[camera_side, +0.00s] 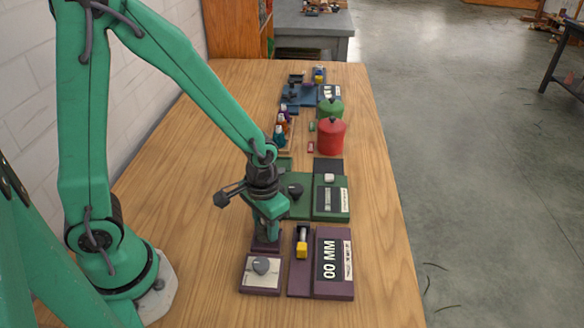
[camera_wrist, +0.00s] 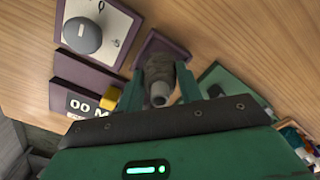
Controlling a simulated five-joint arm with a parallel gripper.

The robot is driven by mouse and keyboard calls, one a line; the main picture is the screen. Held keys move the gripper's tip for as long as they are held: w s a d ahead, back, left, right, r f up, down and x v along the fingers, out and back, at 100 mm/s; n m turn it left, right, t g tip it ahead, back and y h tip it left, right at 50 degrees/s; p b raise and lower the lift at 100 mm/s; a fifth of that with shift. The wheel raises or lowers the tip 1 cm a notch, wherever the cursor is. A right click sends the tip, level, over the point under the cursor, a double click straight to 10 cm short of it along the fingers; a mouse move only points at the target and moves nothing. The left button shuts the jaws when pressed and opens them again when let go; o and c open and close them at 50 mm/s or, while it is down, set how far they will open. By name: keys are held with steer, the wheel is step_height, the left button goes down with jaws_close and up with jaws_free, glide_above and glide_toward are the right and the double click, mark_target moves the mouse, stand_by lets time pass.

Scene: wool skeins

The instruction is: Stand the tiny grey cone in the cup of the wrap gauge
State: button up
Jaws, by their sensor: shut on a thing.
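My gripper (camera_side: 266,228) is low over a small dark purple pad (camera_side: 266,246) at the near end of the table. In the wrist view my gripper (camera_wrist: 159,88) is shut on the tiny grey cone (camera_wrist: 158,70), which sits between the two green fingers. The fingers hide most of the cone in the side view. The purple unit reading "00 MM" (camera_side: 334,264), with a yellow block (camera_side: 302,250) beside it, looks like the wrap gauge. I cannot make out its cup, nor whether the cone touches the pad.
A pale plate with a grey knob (camera_side: 261,266) lies just in front of my gripper. Bare wood runs along the table's left side.

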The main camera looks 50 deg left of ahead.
steer(key=shift+f, duration=0.5)
stand_by(1.0)
steer(key=o, duration=1.4)
steer(key=shift+o, duration=0.2)
steer(key=shift+r, duration=3.75)
